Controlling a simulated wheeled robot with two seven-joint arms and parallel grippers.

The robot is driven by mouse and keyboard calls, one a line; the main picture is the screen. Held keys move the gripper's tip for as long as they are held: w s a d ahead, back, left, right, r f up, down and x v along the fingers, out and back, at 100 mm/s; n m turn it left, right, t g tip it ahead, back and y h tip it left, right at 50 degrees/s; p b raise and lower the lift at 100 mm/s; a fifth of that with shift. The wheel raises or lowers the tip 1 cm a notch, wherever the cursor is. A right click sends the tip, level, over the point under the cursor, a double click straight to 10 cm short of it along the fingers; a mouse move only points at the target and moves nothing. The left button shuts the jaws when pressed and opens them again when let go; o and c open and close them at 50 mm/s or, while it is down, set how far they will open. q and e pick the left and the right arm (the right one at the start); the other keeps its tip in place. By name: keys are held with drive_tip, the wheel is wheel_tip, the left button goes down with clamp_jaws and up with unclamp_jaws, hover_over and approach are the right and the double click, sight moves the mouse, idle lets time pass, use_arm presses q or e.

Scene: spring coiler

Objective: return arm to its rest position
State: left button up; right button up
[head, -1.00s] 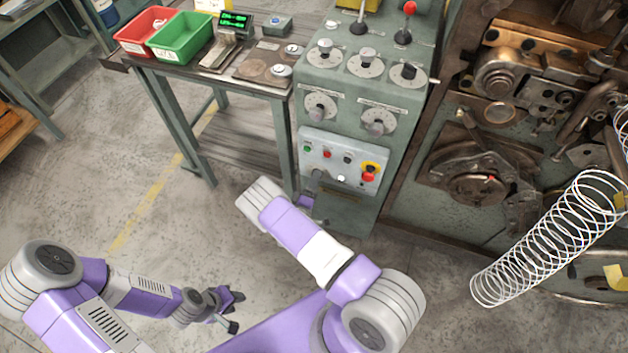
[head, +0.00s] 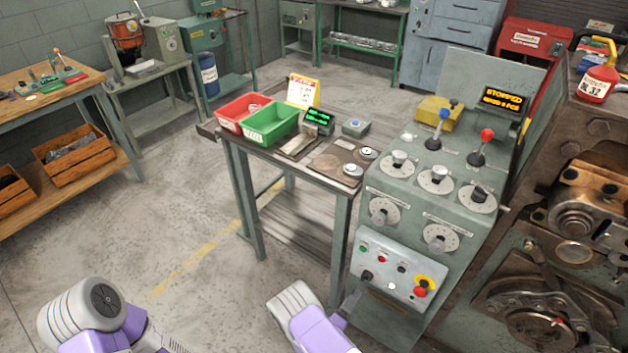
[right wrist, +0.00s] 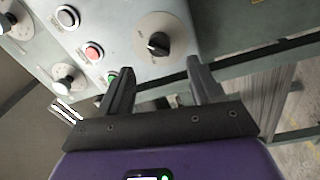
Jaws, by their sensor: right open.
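My right arm reaches in from the bottom of the head view, and its gripper (head: 351,301) is by the lower left of the button panel (head: 400,283). In the right wrist view the two dark fingers of this gripper (right wrist: 160,86) are apart with nothing between them. A black selector knob on a round plate (right wrist: 158,45) lies just beyond the fingertips, apart from them as far as I can tell. The same knob shows in the head view (head: 366,275). My left arm shows only in part at the bottom left; its gripper is out of frame.
The green control cabinet (head: 408,228) has dials, levers and a display (head: 503,98) reading "STOPPED". A side table (head: 262,168) with red (head: 240,108) and green (head: 270,126) bins stands left of it. The coiler machine (head: 575,230) is at right. Floor is clear at left.

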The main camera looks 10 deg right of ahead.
drive_tip(key=s+d+f+m+g+y+p, duration=0.1)
drive_tip(key=s+d+f+m+g, duration=0.1)
drive_tip(key=s+g, duration=0.65)
drive_tip(key=s+d+f+m+g+y, duration=0.1)
drive_tip(key=s+d+f+g+y, duration=0.15)
drive_tip(key=s+g, duration=0.6)
drive_tip(key=s+a+r+m+g+y+p, duration=0.1)
drive_tip(key=s+a+y, duration=0.3)
drive_tip(key=a+y, duration=0.3)
drive_tip(key=s+a+m+g+y, duration=0.15)
drive_tip(key=s+a+y, duration=0.3)
drive_tip(key=a, duration=0.45)
drive_tip(key=w+a+r+m+t+y, duration=0.2)
drive_tip(key=w+r+t+y, duration=0.1)
drive_tip(key=w+r+t, duration=0.2)
drive_tip(key=w+t, duration=0.2)
drive_tip(key=w, duration=0.1)
drive_tip(key=shift+a+r+m, duration=0.35)
drive_tip(key=shift+t, duration=0.25)
